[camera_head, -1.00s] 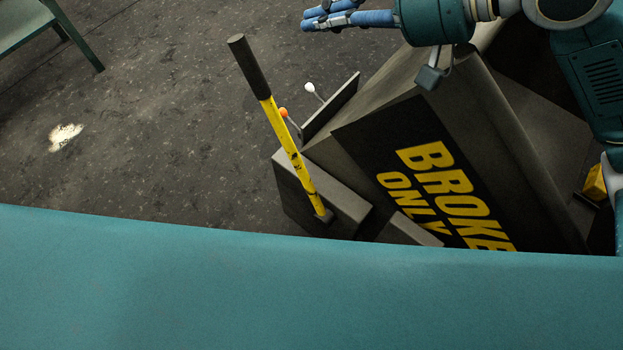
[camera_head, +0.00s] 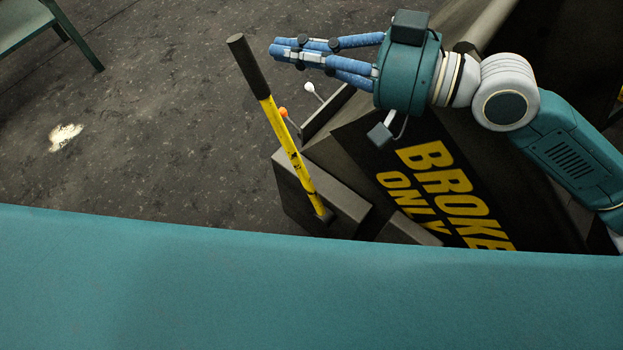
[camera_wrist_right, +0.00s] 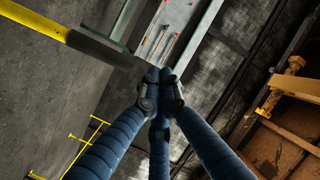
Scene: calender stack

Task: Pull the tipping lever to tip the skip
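The tipping lever (camera_head: 287,145) is a yellow bar with a dark grip (camera_head: 248,68). It rises, leaning left in the head view, from a dark bracket at the skip's (camera_head: 345,145) left side. My right gripper (camera_head: 277,52) is just right of the grip in the head view, its blue fingers pointing left. The fingertips come together with nothing seen between them. In the right wrist view the lever (camera_wrist_right: 35,20) enters from the upper left, and its dark grip (camera_wrist_right: 100,47) ends close to the fingertips (camera_wrist_right: 163,76). I cannot tell whether they touch. My left gripper is out of view.
The skip's dark panel reads "BROKE ONLY" (camera_head: 445,195). Small levers with an orange knob (camera_head: 283,112) and a white knob (camera_head: 309,87) stand behind the yellow lever. Open floor (camera_head: 150,120) lies to the left, with a green stand (camera_head: 35,25) at the far left.

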